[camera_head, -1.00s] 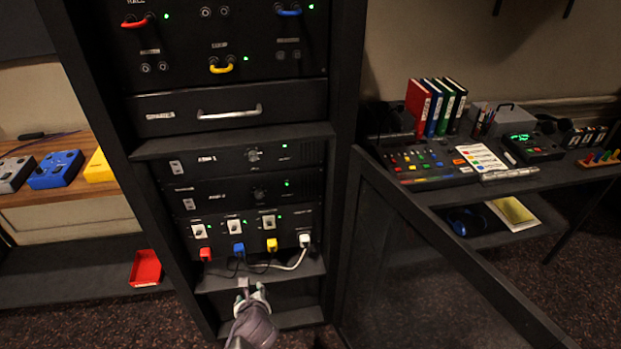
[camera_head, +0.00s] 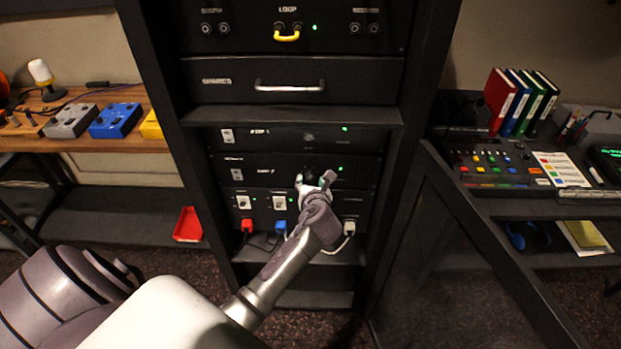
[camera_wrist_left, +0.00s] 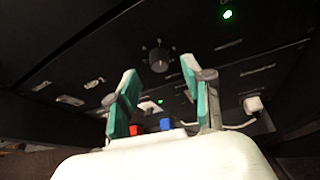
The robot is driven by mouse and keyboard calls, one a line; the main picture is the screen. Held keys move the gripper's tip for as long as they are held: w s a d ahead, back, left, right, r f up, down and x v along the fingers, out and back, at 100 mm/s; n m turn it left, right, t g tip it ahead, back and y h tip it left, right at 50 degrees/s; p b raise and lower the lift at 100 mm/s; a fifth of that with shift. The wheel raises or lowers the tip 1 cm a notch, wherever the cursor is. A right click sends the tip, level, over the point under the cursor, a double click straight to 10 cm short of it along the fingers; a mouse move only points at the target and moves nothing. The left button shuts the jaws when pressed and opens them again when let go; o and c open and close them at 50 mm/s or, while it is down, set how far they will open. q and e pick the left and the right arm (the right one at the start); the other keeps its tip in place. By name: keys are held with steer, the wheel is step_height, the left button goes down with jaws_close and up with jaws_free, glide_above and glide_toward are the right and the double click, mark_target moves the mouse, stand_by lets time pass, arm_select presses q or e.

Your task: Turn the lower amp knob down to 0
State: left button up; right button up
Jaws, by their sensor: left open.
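The lower amp (camera_head: 255,171) is a black panel in the rack, with a green light at its right. Its dark round knob (camera_head: 309,172) is partly hidden by my left gripper (camera_head: 313,181) in the head view. In the left wrist view the knob (camera_wrist_left: 158,59) shows clearly, with marks around it. My left gripper (camera_wrist_left: 160,72) is open, its teal-padded fingers pointing at the panel on either side of the knob's line. The knob appears just ahead of the fingertips. I cannot tell whether they touch it. My right gripper is not in view.
The upper amp (camera_head: 260,138) sits directly above. Below is a power strip (camera_head: 262,204) with switches and coloured plugs, including red (camera_head: 247,225) and blue (camera_head: 280,227). The open rack door (camera_head: 450,260) stands at the right. A drawer handle (camera_head: 290,86) sticks out higher up.

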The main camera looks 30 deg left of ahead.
mark_target(310, 177)
arm_select(q)
steer(key=shift+x, duration=1.5)
steer(key=shift+c, duration=0.2)
jaws_close()
